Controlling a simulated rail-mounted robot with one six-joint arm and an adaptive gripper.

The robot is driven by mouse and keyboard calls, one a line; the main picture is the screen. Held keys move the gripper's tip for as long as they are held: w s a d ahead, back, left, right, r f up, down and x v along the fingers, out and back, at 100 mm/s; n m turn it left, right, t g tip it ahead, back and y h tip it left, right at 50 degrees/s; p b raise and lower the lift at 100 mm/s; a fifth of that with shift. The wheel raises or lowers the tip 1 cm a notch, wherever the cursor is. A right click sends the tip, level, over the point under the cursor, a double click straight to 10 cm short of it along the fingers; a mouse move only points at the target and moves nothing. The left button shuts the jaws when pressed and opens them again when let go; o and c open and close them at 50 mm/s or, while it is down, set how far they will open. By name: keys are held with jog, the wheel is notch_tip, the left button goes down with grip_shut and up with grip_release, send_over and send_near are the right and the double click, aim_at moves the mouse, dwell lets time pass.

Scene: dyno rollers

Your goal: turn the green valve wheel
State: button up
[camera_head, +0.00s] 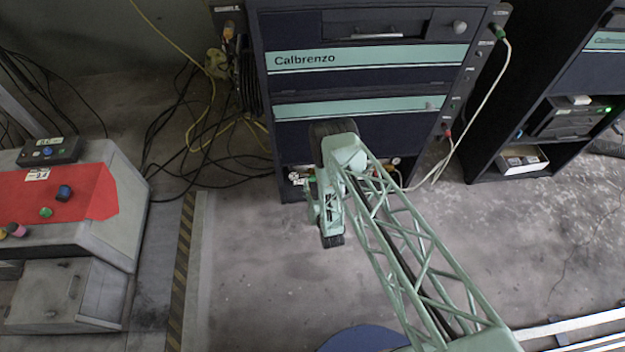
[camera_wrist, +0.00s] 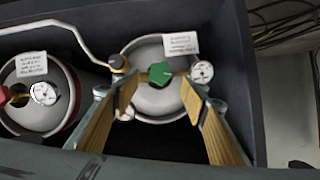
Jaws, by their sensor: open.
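The green valve wheel (camera_wrist: 160,73) sits on top of a grey cylinder (camera_wrist: 157,103) in the wrist view. My gripper (camera_wrist: 158,97) is open and empty, with one finger on each side of the wheel in the picture. The fingertips appear slightly nearer the camera than the wheel; I cannot tell the exact gap, and no contact shows. In the head view my arm reaches to the lower part of the cabinet marked Calbrenzo (camera_head: 350,58). The wheel and the fingertips cannot be made out there.
A dial gauge (camera_wrist: 203,72) and a brass fitting with a pipe (camera_wrist: 118,63) flank the wheel. A second cylinder (camera_wrist: 33,118) stands to the left with its own gauge (camera_wrist: 44,93). Dark compartment walls close around both. A red-topped console (camera_head: 75,195) stands at far left.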

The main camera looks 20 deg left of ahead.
aim_at(313, 179)
jog(key=shift+b+x, duration=0.75)
jog(key=shift+x, duration=2.5)
jog(key=c, duration=0.8)
